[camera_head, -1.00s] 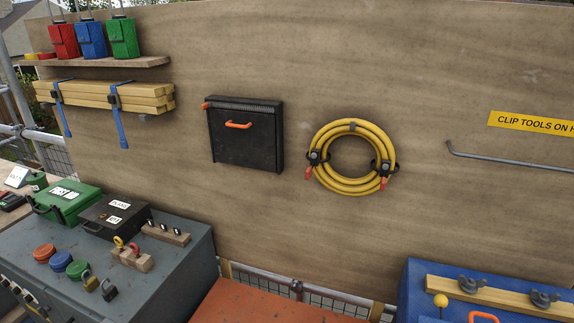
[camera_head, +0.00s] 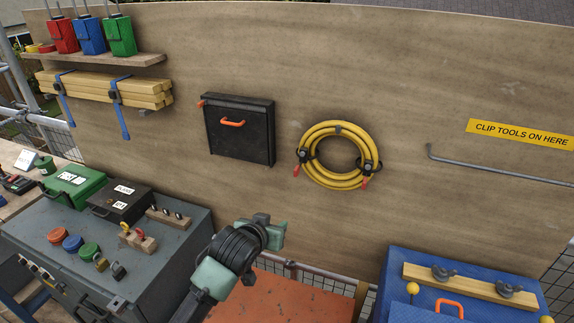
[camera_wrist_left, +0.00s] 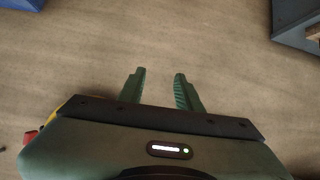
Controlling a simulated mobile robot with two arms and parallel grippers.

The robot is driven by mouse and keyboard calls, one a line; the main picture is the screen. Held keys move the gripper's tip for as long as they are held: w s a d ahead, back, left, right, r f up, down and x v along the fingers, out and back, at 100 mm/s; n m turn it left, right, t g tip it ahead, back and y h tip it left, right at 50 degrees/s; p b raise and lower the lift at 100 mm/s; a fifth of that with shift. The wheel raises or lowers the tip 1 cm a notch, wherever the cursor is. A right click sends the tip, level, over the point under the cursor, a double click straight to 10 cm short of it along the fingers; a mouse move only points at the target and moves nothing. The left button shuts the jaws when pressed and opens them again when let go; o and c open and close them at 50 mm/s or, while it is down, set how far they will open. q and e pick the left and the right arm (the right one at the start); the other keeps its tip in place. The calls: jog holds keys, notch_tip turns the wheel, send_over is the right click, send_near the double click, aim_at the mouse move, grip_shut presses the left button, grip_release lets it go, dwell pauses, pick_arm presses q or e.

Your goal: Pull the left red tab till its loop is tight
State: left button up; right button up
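A coiled yellow hose (camera_head: 318,132) hangs on the wooden wall, held by two dark loops with a red tab below each. The left red tab (camera_head: 296,170) hangs at the coil's lower left under the left loop (camera_head: 304,155). The right red tab (camera_head: 365,182) hangs under the right loop (camera_head: 368,166). My left gripper (camera_head: 274,232) is below and left of the coil, apart from the tabs. In the left wrist view its two green fingers (camera_wrist_left: 161,73) are spread with nothing between them. A yellow and red bit shows there behind the gripper body, mostly hidden. My right gripper is not in view.
A black box (camera_head: 240,145) with an orange handle is on the wall left of the hose. An orange surface (camera_head: 290,300) lies below, between the grey cabinet (camera_head: 165,262) and the blue chest (camera_head: 400,262). The wall around the coil is clear.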

pick_arm(q)
jog(key=t+h+p, duration=0.1)
jog(key=t, duration=0.1)
send_near(296, 168)
jog(key=w+f, duration=0.1)
jog(key=w, duration=0.1)
jog(key=shift+m, duration=0.3)
jog(key=p+x, duration=0.1)
jog(key=x, duration=0.1)
jog(key=p+x, duration=0.1)
jog(key=x, duration=0.2)
jog(key=p+x, duration=0.1)
jog(key=x, duration=0.1)
jog(key=shift+w+d+r, duration=0.15)
jog(key=shift+d, duration=0.25)
jog(key=shift+w+d+f, duration=0.1)
jog(key=shift+w+f, duration=0.15)
jog(key=shift+w, duration=0.1)
grip_shut()
